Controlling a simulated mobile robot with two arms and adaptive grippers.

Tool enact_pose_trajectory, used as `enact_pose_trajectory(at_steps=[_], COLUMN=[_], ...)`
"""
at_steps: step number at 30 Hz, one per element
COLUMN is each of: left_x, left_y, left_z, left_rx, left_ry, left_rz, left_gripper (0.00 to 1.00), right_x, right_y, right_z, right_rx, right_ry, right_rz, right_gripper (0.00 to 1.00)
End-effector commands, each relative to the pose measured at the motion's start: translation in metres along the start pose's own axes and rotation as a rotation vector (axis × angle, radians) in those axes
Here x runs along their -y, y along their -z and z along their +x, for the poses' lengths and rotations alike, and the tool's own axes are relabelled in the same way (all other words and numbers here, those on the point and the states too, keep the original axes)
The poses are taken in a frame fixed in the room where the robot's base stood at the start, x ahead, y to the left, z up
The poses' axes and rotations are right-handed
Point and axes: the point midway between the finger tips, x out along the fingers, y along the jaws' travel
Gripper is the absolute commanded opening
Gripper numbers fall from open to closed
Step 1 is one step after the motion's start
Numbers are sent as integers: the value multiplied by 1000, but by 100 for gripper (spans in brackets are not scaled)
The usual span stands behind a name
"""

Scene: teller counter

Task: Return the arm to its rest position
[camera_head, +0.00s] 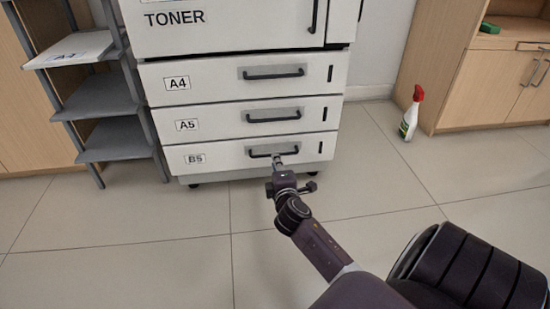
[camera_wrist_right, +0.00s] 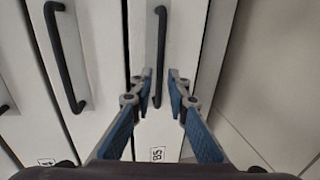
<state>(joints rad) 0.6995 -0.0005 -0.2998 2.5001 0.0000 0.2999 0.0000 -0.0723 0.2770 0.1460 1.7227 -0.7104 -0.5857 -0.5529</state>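My right arm reaches forward to the bottom drawer (camera_head: 225,156), labelled B5, of the white printer cabinet. My right gripper (camera_head: 277,161) is at that drawer's black handle (camera_head: 260,154). In the right wrist view the two blue-padded fingers of the right gripper (camera_wrist_right: 160,88) stand apart, one on each side of the B5 handle (camera_wrist_right: 161,45). A gap shows between the fingers and the handle, and I see no clear contact. The B5 drawer looks closed, about flush with the drawers above. My left gripper is not in view.
The A5 drawer (camera_head: 220,124) and A4 drawer (camera_head: 210,84) are above, both closed. A grey shelf rack (camera_head: 115,140) stands left. A spray bottle (camera_head: 411,115) with a red top stands on the floor at right, near a wooden cabinet (camera_head: 465,90). The tiled floor in front is clear.

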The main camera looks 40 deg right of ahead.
Motion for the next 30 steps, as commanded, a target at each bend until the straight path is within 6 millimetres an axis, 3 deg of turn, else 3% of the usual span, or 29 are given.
enact_pose_trajectory(at_steps=[5, 23, 26, 30], left_x=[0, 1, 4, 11], left_y=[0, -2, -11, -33], left_z=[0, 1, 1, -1], left_rx=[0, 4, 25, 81], left_ry=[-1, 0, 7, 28], left_rz=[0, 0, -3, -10], left_gripper=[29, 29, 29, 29], right_x=[0, -3, -19, -66], right_y=[0, 4, 26, 90], right_z=[-9, -10, -20, -55], right_rx=[1, -11, -77, -278], right_ry=[0, -3, -21, -71], right_rz=[0, 6, 44, 176], right_gripper=[15, 15, 15, 15])
